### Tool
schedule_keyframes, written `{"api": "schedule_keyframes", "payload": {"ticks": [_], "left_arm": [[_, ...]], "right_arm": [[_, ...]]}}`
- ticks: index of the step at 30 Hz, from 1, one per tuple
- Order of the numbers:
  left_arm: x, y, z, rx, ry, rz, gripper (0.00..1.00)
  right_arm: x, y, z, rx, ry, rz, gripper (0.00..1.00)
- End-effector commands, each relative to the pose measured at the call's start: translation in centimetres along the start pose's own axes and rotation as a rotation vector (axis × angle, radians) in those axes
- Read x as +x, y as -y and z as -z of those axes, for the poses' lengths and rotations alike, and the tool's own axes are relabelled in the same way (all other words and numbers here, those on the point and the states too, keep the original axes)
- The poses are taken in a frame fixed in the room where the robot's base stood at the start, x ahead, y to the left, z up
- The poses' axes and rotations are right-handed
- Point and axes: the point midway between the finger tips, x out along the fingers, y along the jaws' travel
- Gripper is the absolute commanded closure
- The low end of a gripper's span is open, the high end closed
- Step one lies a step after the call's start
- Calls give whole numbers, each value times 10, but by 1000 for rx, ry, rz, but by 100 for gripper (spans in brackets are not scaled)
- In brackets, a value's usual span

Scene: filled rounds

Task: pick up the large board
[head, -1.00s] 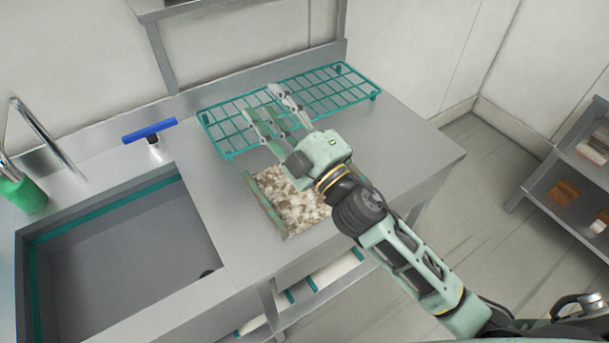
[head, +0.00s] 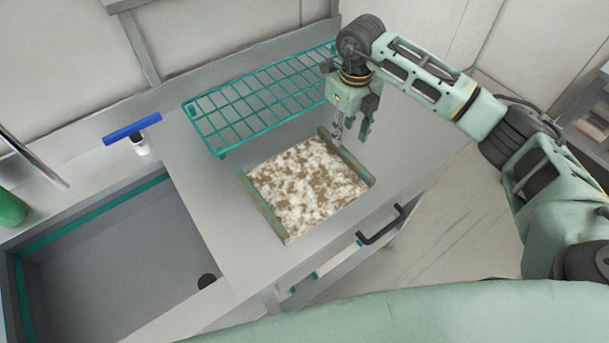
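The large board (head: 305,185) lies flat on the steel counter. Its surface is mottled brown and white, with a raised greenish strip along its left side and another along its right side. My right gripper (head: 351,138) is over the far right corner of the board, fingers pointing down. The fingers are apart with nothing visible between them. One finger is close to the right strip; I cannot tell whether it touches. My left gripper is not in view.
A teal wire rack (head: 255,105) stands behind the board. A sink (head: 120,260) is at left, with a blue-handled tool (head: 132,128) behind it and a green container (head: 10,207) at the far left. A dark handle (head: 382,228) sticks out at the counter's front. Bare counter lies left of the board.

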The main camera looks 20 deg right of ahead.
Motion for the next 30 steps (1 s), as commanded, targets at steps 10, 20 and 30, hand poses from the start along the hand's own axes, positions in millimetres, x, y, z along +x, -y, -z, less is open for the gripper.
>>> {"api": "schedule_keyframes", "payload": {"ticks": [10, 20, 30], "left_arm": [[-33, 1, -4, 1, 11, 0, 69], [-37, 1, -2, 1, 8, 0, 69], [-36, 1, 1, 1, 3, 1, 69]], "right_arm": [[42, 1, 7, -1, -6, -5, 64], [69, 1, 5, -3, 2, -5, 64], [68, 1, 5, -3, 2, -5, 84]]}}
